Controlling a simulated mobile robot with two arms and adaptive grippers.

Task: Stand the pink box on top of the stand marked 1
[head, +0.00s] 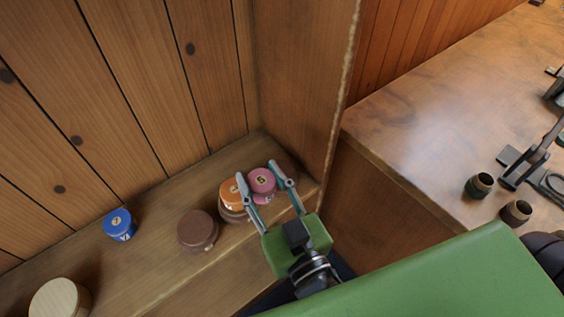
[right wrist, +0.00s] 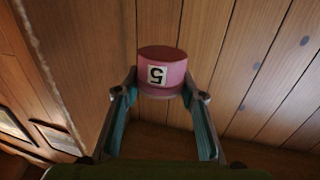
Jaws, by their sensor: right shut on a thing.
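The box is at the right end of the shelf, close beside an orange box (head: 231,192) on a brown stand (head: 236,215). Another brown stand (head: 197,232) has a bare top. I cannot read a 1 on any stand.
A blue box (head: 118,224) marked 7 and a pale wooden round piece (head: 60,300) stand on the shelf (head: 150,250) to the left. A wooden side panel (head: 300,90) rises close behind the gripper. A workbench (head: 440,130) with dark cups lies right.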

